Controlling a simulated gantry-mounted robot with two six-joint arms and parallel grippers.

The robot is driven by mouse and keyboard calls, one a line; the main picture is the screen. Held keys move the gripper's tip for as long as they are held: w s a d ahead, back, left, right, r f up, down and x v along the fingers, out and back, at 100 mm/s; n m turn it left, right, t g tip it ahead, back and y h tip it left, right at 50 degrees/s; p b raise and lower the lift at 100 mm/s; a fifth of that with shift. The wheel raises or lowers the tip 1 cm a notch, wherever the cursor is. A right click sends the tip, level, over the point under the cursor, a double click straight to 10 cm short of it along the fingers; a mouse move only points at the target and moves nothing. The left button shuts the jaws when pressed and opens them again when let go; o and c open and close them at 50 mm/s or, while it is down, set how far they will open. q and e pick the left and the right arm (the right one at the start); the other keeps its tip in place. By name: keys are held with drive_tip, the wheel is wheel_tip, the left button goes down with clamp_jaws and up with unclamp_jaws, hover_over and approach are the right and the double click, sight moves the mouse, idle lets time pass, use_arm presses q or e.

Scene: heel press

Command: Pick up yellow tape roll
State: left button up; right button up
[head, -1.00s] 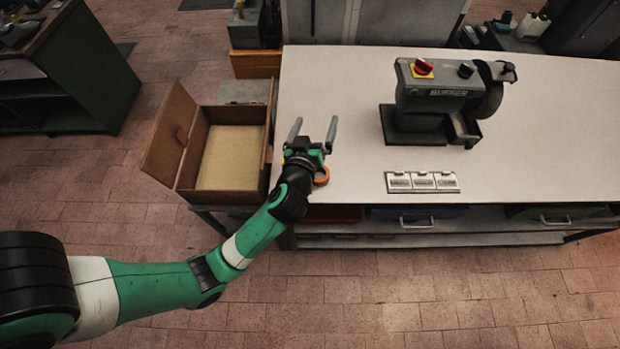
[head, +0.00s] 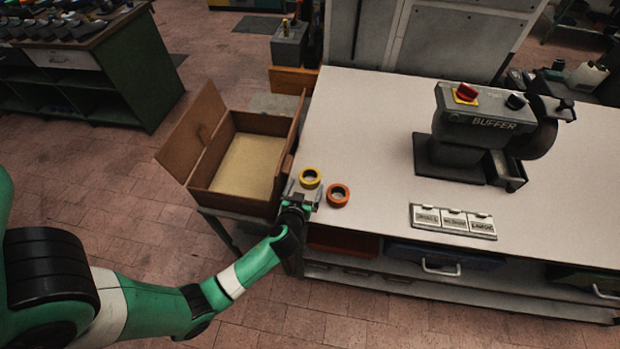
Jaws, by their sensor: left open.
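The yellow tape roll (head: 310,185) lies flat near the left edge of the table, just beyond my left gripper. My left gripper (head: 304,187) is open and empty, with its fingers pointing towards the roll. The roll appears at or just past the fingertips, nearer the right finger; I cannot tell whether they touch. My right gripper is not in view.
An orange tape roll (head: 338,203) lies close to the right of the yellow one. An open brown box (head: 204,172) stands to the left. A buffer machine (head: 462,130) and labelled plates (head: 453,222) are further right on the table (head: 375,120).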

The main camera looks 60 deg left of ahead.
sight(308, 183)
use_arm(q)
drive_tip(key=x, duration=0.5)
drive_tip(key=shift+w+f+b, duration=0.1)
drive_tip(key=shift+b, duration=0.2)
drive_tip(key=c, duration=1.1)
